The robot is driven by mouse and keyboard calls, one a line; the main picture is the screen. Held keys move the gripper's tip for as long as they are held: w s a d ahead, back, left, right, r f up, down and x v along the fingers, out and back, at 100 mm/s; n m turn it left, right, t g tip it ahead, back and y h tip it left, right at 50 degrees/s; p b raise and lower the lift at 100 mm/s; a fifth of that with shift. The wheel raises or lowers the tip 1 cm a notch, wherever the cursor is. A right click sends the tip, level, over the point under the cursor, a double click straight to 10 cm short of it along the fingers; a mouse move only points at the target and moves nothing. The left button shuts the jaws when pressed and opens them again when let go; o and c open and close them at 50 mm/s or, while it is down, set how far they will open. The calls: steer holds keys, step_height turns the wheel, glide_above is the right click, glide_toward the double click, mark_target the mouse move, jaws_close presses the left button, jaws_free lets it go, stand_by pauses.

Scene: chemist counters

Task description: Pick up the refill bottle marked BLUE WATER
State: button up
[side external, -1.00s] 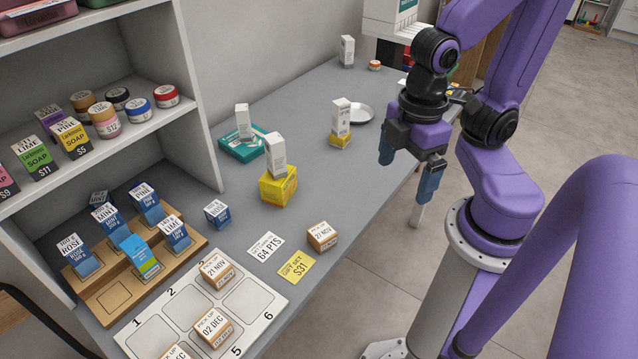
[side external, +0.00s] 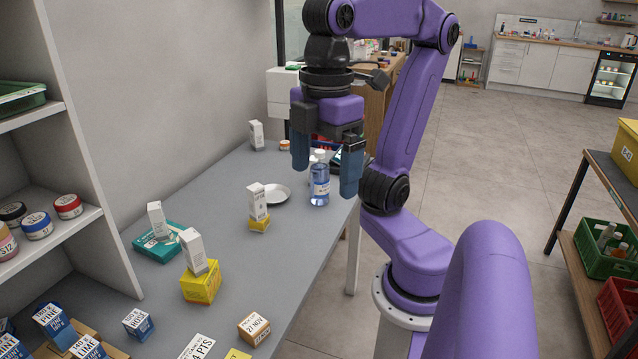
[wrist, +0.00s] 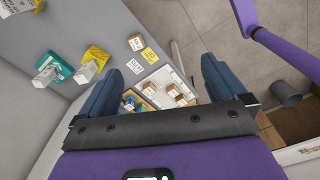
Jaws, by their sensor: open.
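A clear bottle (side external: 320,190) of blue liquid with a white cap stands upright on the grey counter (side external: 222,262), near its right edge, in the side view. Its label is too small to read. My gripper (side external: 325,180) is pointing down with its two blue fingers apart and nothing held. In the side view the fingers overlap the bottle's upper part, one on each side; I cannot tell how far apart in depth they are. The wrist view shows the open fingers (wrist: 158,92) over the counter, and no bottle can be made out there.
A white box on a yellow box (side external: 258,223) and a white dish (side external: 276,194) stand left of the bottle. More boxes (side external: 200,285) stand nearer. A shelf unit (side external: 78,130) borders the left. A rack with green and red crates (side external: 605,255) stands across the floor.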

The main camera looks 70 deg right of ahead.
steer(key=w+m+t+y, duration=0.25)
steer(key=w+m, duration=0.45)
steer(key=w, duration=1)
steer(key=w+d+m+t+h, duration=0.2)
steer(key=w+d+m+t, duration=0.35)
steer(key=w+d, duration=0.6)
steer(key=m+g+h, duration=0.2)
steer(key=m+h, duration=1)
steer(key=h, duration=0.1)
glide_above(320, 180)
steer(key=s+a, duration=0.2)
steer(key=a, duration=0.1)
step_height(320, 180, down, 24)
steer(key=shift+f, duration=0.15)
steer(key=shift+s+f, duration=0.1)
steer(key=shift+f, duration=3.25)
steer(key=shift+x, duration=3.8)
steer(key=shift+a+f, duration=0.15)
